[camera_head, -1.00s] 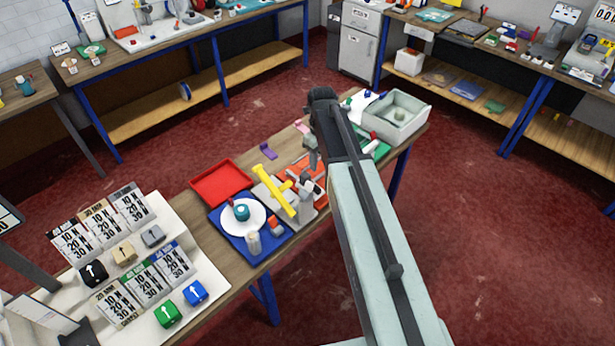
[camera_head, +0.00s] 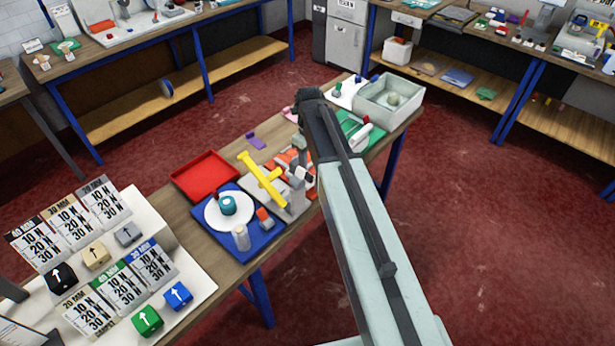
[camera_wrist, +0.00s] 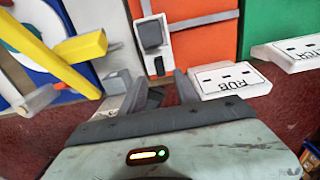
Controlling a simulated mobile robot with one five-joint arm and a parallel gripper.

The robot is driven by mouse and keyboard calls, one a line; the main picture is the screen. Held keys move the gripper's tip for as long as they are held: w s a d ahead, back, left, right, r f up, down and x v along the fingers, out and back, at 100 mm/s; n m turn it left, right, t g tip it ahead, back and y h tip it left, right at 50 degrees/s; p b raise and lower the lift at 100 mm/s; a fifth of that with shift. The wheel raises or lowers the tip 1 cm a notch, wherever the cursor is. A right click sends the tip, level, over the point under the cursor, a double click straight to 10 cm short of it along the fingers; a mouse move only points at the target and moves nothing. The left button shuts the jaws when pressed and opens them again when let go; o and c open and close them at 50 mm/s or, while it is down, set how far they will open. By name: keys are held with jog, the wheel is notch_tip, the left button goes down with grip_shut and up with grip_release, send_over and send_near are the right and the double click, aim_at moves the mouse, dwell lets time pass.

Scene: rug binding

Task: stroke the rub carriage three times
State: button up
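A white plate marked RUB (camera_wrist: 228,82) stands at the front of the orange mat (camera_wrist: 205,45) in the wrist view. On that mat is a pale upright strip with a dark grey block (camera_wrist: 151,36), which looks like the rub carriage. My gripper (camera_wrist: 157,92) points at this strip from the front, its fingers apart with nothing seen between them. The block and strip lie beyond the fingertips; I cannot tell the exact distance. In the head view my arm covers part of the orange mat (camera_head: 283,157), and the gripper (camera_head: 301,177) is small there.
A yellow bar-shaped tool (camera_head: 262,180) stands left of the gripper, close by. A green mat (camera_head: 352,124) and a grey bin (camera_head: 391,98) lie to the right. Red floor is open at right.

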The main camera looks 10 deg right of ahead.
aim_at(309, 174)
notch_tip(309, 174, down, 7)
jog(key=b, duration=0.5)
jog(key=shift+r+b, duration=0.1)
jog(key=shift+b, duration=0.2)
jog(key=shift+r, duration=0.15)
jog(key=shift+c, duration=0.4)
grip_shut()
